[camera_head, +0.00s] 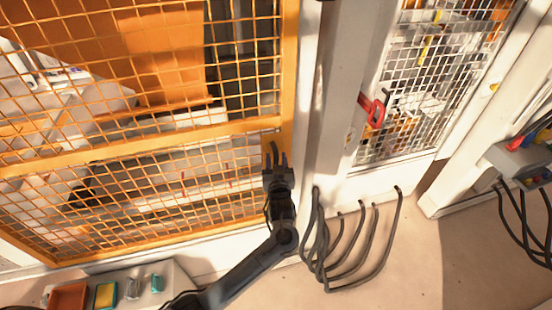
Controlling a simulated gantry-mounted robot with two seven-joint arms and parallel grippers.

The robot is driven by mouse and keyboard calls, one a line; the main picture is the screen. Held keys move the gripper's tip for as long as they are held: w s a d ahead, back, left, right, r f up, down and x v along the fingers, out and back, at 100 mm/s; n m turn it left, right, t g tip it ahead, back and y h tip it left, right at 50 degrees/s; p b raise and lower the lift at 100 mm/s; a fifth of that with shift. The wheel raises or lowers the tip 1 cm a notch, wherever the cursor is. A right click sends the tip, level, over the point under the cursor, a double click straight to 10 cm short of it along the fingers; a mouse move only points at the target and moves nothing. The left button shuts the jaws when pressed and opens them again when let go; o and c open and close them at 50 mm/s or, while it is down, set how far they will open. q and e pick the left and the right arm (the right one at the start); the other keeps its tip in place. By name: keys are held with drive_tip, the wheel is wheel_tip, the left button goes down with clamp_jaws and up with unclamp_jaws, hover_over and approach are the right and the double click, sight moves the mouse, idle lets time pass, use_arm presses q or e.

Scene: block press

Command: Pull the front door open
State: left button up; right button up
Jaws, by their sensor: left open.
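The front door, an orange-framed mesh door (143,143), fills the left side of the head view and appears closed against the white post (330,100). My left gripper (275,160) is open at the door's right frame edge, its fingers pointing up the picture. A small dark part, perhaps the door handle, shows at the fingertips; I cannot tell whether the fingers touch it or are around it. My left arm comes up from the bottom. My right gripper is not in view.
A white-framed mesh panel (440,75) with a red handle (372,112) stands at right. Several dark cables (345,270) loop over the floor beside my arm. A tray (180,280) with small coloured blocks is at bottom left. A grey box (525,162) with cables is at far right.

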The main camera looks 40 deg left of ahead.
use_arm(q)
drive_tip(key=shift+w+a, duration=0.2)
drive_tip(key=shift+a, duration=0.05)
drive_tip(key=shift+c, duration=0.2)
clamp_jaws()
